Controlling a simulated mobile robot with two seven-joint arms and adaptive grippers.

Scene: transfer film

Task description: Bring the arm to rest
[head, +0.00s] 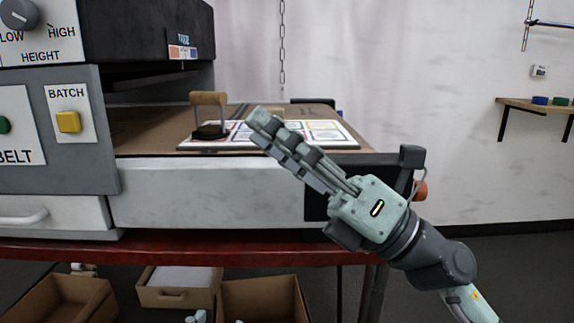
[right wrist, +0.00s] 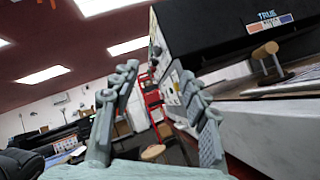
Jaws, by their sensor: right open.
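My right gripper (head: 285,145) is in the middle of the head view, its arm coming in from the lower right. It is raised in front of the machine's belt (head: 150,118), fingers pointing up and left. In the right wrist view its two fingers (right wrist: 160,110) stand wide apart with nothing between them. A film sheet with printed squares (head: 350,140) lies on a board on the belt, partly hidden behind the gripper. A wooden-handled tool (head: 208,100) stands on the board's left part; the handle also shows in the right wrist view (right wrist: 265,50). My left gripper is not in view.
The machine's control panel (head: 50,125) with a yellow button stands at the left, beside the dark oven hood (head: 140,30). Below the red table edge (head: 190,250) are open cardboard boxes (head: 265,298). A wall shelf (head: 540,105) is at the right; floor below it looks clear.

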